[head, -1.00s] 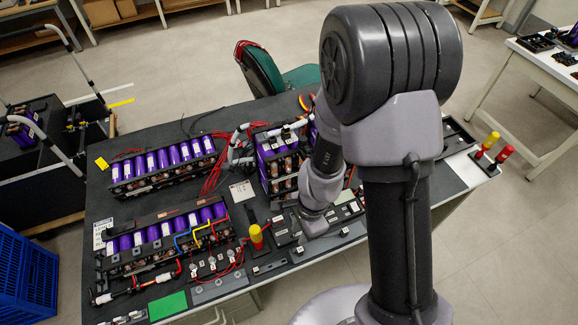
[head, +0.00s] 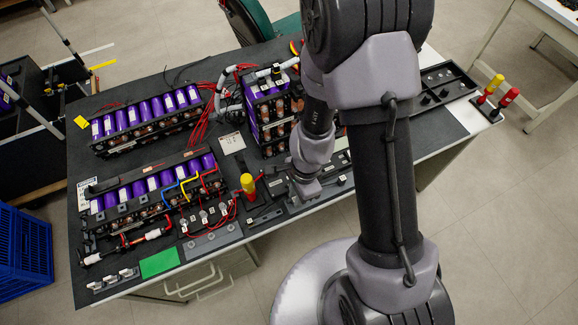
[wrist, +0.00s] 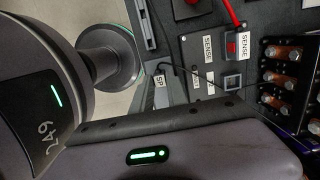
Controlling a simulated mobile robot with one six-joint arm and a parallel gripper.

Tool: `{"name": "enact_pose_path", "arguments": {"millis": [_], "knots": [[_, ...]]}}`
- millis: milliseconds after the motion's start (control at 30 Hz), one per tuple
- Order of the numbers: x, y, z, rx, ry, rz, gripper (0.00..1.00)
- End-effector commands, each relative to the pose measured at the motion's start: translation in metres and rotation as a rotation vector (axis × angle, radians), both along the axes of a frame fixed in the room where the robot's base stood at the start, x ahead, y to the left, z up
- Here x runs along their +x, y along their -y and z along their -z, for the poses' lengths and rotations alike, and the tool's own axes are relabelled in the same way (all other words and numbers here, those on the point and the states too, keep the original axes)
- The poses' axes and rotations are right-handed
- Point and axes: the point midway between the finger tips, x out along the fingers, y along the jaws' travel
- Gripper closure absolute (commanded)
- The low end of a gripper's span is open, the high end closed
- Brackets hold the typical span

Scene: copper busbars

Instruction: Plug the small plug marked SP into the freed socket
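In the wrist view a white label marked SP (wrist: 159,81) sits by a small dark plug with a thin black cable running right, close above the edge of my gripper body. A small square socket with a pale rim (wrist: 232,82) looks empty and lies to the right, beside SENSE lettering. In the head view my gripper (head: 305,190) is low over the front part of the dark bench, right of the yellow-capped post. Its fingertips are hidden by its own housing in the wrist view and too small to read in the head view, so its opening and any hold are unclear.
A red-cabled plug (wrist: 236,45) marked SENSE stands near the socket. A module with copper terminals (wrist: 283,78) is at the right. In the head view, purple cell modules (head: 150,185) fill the left of the bench (head: 190,75). Yellow and red posts (head: 493,90) stand at the right end.

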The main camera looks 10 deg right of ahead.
Motion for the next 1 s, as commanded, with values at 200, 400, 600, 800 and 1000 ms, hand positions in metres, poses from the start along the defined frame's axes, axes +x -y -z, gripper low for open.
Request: {"name": "enact_pose_path", "arguments": {"millis": [200,400,600,800,1000], "knots": [[0.0,0.0,-0.002,0.0,0.0,0.0,1.0],[0.0,0.0,-0.028,0.0,0.0,0.001,1.0],[0.0,0.0,-0.043,0.0,0.0,0.001,1.0],[0.0,0.0,-0.04,0.0,0.0,0.001,1.0],[0.0,0.0,-0.044,0.0,0.0,0.0,1.0]]}}
